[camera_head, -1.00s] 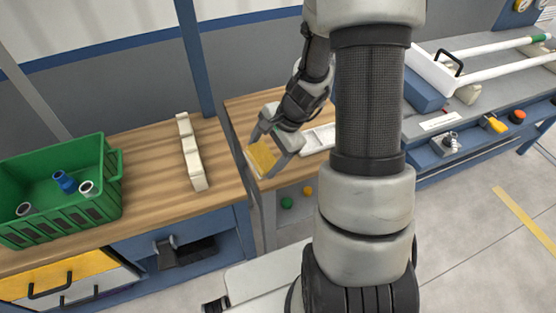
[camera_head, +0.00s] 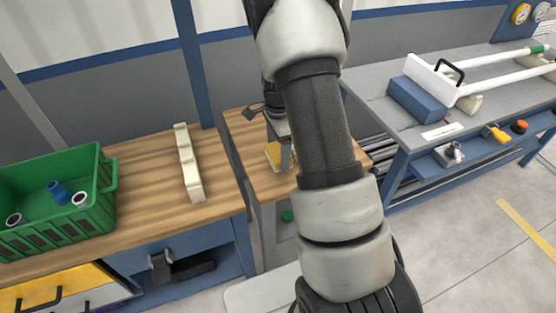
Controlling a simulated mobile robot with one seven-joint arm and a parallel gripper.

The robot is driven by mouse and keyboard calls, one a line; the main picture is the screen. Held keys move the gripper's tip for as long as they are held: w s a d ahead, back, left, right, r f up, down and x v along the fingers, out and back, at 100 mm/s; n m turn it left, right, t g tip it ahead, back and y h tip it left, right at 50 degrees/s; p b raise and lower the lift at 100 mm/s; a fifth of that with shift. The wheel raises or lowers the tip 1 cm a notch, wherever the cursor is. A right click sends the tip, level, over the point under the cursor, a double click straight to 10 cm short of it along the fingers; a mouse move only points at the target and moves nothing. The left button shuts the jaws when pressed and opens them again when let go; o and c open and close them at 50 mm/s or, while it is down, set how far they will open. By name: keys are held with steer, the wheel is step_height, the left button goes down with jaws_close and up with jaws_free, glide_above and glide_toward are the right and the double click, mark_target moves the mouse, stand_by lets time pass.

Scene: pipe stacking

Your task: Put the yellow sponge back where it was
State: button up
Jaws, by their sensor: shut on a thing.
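The yellow sponge (camera_head: 273,154) shows at the middle of the view, just left of my forearm, over the small wooden table (camera_head: 240,130). My gripper (camera_head: 280,152) is shut on it. My arm hides most of the gripper and the right side of the sponge. I cannot tell whether the sponge touches the table top.
A green crate (camera_head: 105,200) with pipe fittings stands on the wooden bench at left, beside a cream notched rack (camera_head: 188,165). A narrow gap separates bench and table. At right a grey workbench (camera_head: 380,95) carries a white bracket (camera_head: 432,78), a blue block (camera_head: 416,98) and white pipes.

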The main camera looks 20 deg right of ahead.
mark_target(278, 158)
step_height(278, 158, down, 4)
steer(key=shift+r, duration=0.15)
steer(key=o, duration=0.9)
steer(key=shift+r, duration=0.15)
